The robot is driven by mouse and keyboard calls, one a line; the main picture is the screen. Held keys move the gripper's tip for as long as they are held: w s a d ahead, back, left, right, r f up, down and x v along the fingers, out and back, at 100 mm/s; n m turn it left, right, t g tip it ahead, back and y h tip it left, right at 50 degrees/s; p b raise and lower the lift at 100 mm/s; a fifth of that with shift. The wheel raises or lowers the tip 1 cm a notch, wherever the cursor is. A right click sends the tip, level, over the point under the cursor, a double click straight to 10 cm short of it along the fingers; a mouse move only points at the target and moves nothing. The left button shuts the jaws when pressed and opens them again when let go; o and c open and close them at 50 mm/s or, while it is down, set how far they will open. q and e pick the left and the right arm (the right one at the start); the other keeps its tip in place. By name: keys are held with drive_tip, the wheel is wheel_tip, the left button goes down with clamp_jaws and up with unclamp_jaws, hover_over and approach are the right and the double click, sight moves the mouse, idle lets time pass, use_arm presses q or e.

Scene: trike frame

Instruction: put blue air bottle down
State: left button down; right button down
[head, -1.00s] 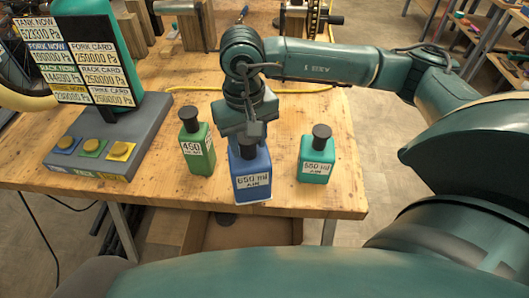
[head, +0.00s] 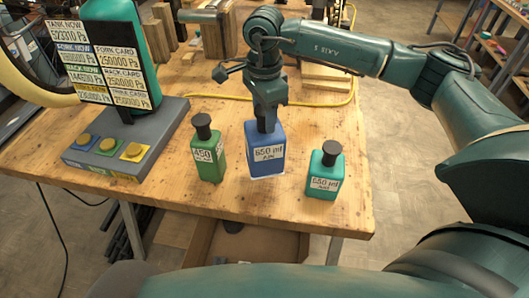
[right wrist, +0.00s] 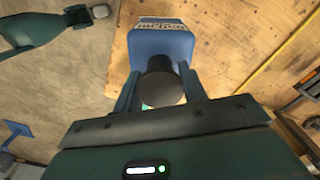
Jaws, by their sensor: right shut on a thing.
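The blue air bottle (head: 266,153), labelled 650 ml AIR, is upright at the table's front, between a green bottle and a teal bottle. My right gripper (head: 266,122) comes down from above and is shut on its dark cap. In the right wrist view the dark cap (right wrist: 161,82) sits between the two fingers, with the blue body (right wrist: 160,45) beyond. The bottle's base looks very near or on the wood; I cannot tell whether it touches. My left gripper is not in the head view.
The green bottle (head: 207,152) stands close on the left and the teal bottle (head: 325,172) on the right. A grey button console (head: 127,140) with a pressure board (head: 100,65) is at the left. The wooden table (head: 300,215) ends just in front. A yellow hose (head: 330,98) lies behind.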

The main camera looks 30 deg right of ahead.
sight(265, 135)
wheel_tip(265, 135, down, 3)
drive_tip(key=shift+f, duration=0.1)
wheel_tip(265, 135, down, 3)
drive_tip(key=shift+f+p, duration=0.1)
drive_tip(key=shift+p, duration=0.4)
drive_tip(key=shift+f, duration=0.25)
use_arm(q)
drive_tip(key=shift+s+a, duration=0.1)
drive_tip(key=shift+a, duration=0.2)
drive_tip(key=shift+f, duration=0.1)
use_arm(e)
drive_tip(key=shift+f+b, duration=0.2)
drive_tip(key=shift+b, duration=0.1)
drive_tip(key=c, duration=1.1)
unclamp_jaws()
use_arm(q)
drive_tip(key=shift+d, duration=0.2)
use_arm(e)
drive_tip(key=shift+o, duration=1.4)
drive_tip(key=shift+r, duration=0.1)
